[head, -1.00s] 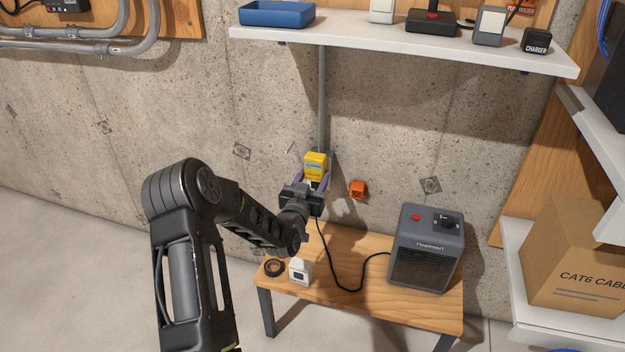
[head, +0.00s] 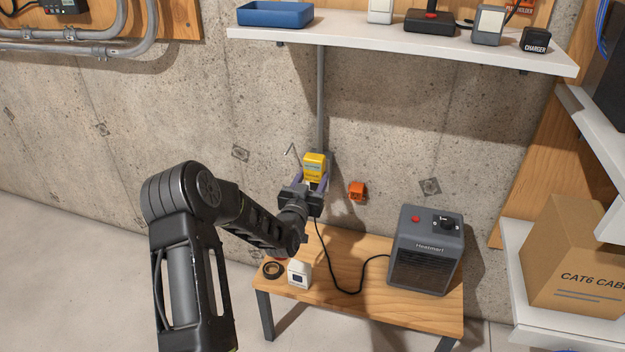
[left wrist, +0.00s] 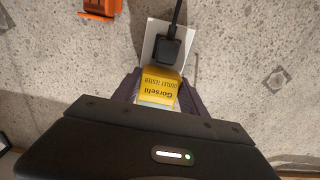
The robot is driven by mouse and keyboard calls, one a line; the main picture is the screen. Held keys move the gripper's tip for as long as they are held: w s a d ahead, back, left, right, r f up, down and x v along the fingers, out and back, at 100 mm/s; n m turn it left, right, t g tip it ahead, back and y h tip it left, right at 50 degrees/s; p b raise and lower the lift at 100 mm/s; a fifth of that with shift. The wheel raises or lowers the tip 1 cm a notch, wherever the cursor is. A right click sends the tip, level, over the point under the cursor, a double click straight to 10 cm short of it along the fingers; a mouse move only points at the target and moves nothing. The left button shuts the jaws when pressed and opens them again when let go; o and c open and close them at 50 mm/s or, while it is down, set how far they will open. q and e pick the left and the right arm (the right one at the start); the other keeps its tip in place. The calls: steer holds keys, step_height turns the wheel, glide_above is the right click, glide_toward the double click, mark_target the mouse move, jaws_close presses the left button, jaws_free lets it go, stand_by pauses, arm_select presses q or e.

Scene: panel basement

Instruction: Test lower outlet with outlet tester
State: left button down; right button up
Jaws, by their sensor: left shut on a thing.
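The yellow outlet tester (head: 314,163) is between the fingers of my left gripper (head: 312,184), which is shut on it at the wall. In the left wrist view the tester (left wrist: 160,86) shows its printed label, with the gripper fingers (left wrist: 155,92) on both sides. A white outlet plate (left wrist: 157,38) is on the concrete wall behind it. A black plug (left wrist: 172,47) with a cord sits in the plate's other socket. The tester covers part of the plate, and I cannot tell whether its prongs are inserted. My right gripper is not in view.
An orange box (head: 357,191) is on the wall to the right. A white shelf (head: 380,48) is above.

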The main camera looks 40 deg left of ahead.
arm_select(q)
steer(key=shift+w+b, duration=0.25)
steer(key=shift+b, duration=0.15)
stand_by(0.7)
steer(key=shift+w+a+b, duration=0.1)
steer(key=shift+b, duration=0.65)
stand_by(1.5)
steer(key=c, duration=0.6)
jaws_free()
steer(key=shift+o, duration=0.2)
steer(key=p+v, duration=0.1)
steer(key=v, duration=0.6)
steer(key=shift+s, duration=0.35)
